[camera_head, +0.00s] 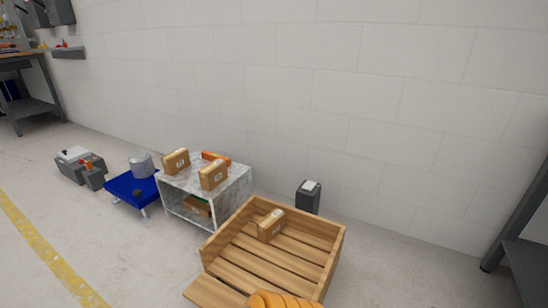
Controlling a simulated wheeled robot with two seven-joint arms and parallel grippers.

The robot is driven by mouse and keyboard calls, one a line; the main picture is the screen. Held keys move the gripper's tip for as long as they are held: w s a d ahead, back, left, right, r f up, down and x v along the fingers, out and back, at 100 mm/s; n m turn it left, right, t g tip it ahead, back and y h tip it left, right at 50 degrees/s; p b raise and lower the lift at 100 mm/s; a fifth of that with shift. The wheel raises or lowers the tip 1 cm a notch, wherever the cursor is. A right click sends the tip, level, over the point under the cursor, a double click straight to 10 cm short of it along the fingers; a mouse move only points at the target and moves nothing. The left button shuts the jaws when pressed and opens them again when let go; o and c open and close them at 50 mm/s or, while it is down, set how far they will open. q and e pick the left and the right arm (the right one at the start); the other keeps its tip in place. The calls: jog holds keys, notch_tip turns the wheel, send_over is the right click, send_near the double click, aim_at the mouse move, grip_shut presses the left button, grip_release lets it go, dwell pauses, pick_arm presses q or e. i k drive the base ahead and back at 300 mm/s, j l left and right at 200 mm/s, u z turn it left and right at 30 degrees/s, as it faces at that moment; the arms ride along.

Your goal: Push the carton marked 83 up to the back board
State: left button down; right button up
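A small brown carton (270,226) stands in a slatted wooden crate (334,262), close to its raised back side. Two similar cartons stand on top of a white-grey marbled cabinet, one at left (174,163) and one at right (211,176). Another carton (197,206) lies on the cabinet's lower shelf, partly in shadow. The cartons bear dark marks on pale labels, too small to read, so I cannot tell which is 83. The crate's back board (300,217) shows behind its carton, with a gap I cannot judge. Neither gripper shows.
An orange object (217,158) lies at the back of the cabinet top. A blue stand (124,188) with a grey pot (142,164) is left of it. A dark bin (309,197) stands behind the crate. An orange ribbed shape (280,300), unidentified, covers the crate's front.

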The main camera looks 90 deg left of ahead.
aim_at(273, 224)
jog(key=i+j+u, duration=0.25)
jog(key=u, duration=0.25)
jog(key=i+j+u, duration=0.15)
jog(key=i+u, duration=0.2)
jog(key=u, duration=0.15)
jog(key=i+u, duration=0.35)
jog(key=u, duration=0.15)
jog(key=i+l+u, duration=0.1)
jog(key=i+u, duration=0.25)
jog(key=u, duration=0.15)
jog(key=i+l+u, duration=0.25)
jog(key=u, duration=0.25)
jog(key=i+l+u, duration=0.3)
jog(key=u, duration=0.2)
